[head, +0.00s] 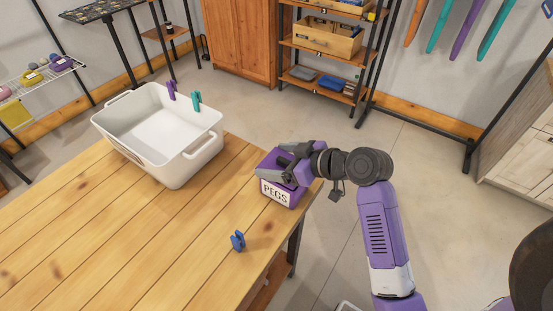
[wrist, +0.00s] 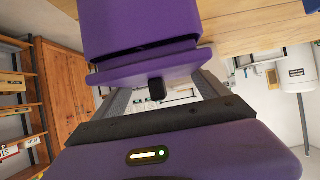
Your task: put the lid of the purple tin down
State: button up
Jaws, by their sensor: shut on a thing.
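The purple tin (head: 276,193), labelled PEGS, stands upright at the right edge of the wooden table. Its body also shows at the top of the wrist view (wrist: 138,22). The purple lid (wrist: 150,67), with a dark knob (wrist: 156,90), lies across the tin's mouth in the wrist view, with a dark gap between lid and tin. My gripper (head: 287,163) is over the tin's top and shut on the lid, its fingers on either side of the knob. In the head view my gripper hides much of the lid. I cannot tell whether lid and rim touch.
A white tub (head: 178,160) stands at the table's back, with a purple peg (head: 171,90) and a teal peg (head: 196,101) on its rim. A blue peg (head: 238,241) is on the table (head: 130,245) in front of the tin. The table's left and middle are clear.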

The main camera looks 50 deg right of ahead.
jog(key=shift+f, duration=0.2)
jog(key=o, duration=1.2)
jog(key=shift+r, duration=0.1)
jog(key=shift+r, duration=0.2)
jog(key=b+v, duration=0.1)
jog(key=v, duration=1.1)
jog(key=shift+d, duration=0.1)
